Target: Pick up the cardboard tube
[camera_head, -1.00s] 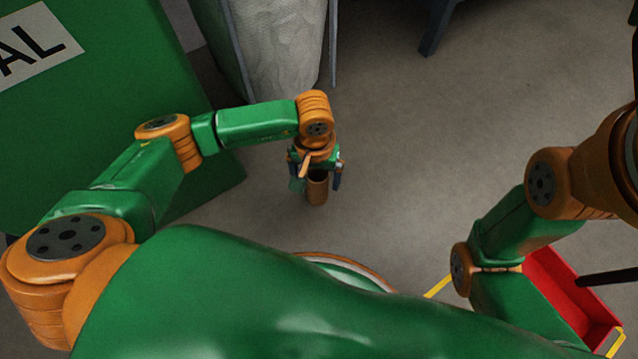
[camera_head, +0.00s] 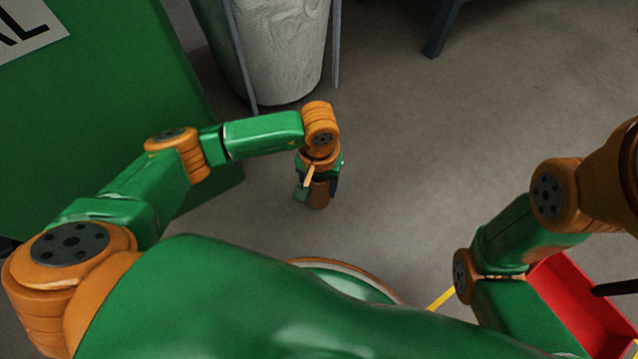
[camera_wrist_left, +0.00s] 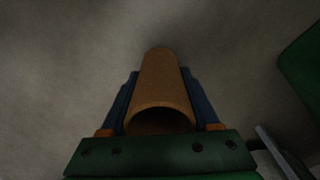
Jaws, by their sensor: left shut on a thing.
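The brown cardboard tube (camera_head: 319,196) shows in the head view below my left wrist, over the grey floor. My left gripper (camera_head: 319,186) is shut on it. In the left wrist view the tube (camera_wrist_left: 163,82) lies between the two blue fingers of the left gripper (camera_wrist_left: 162,100), one along each side. Its open, dark near end faces the green palm. I cannot tell whether its far end touches the floor. My right arm comes in from the right, but its gripper does not show.
A large green box (camera_head: 100,110) with a white label stands at the left. A pale bin (camera_head: 280,50) between dark posts stands behind the left gripper. A red tray (camera_head: 580,305) and a yellow floor line (camera_head: 441,298) are at the lower right. The middle floor is clear.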

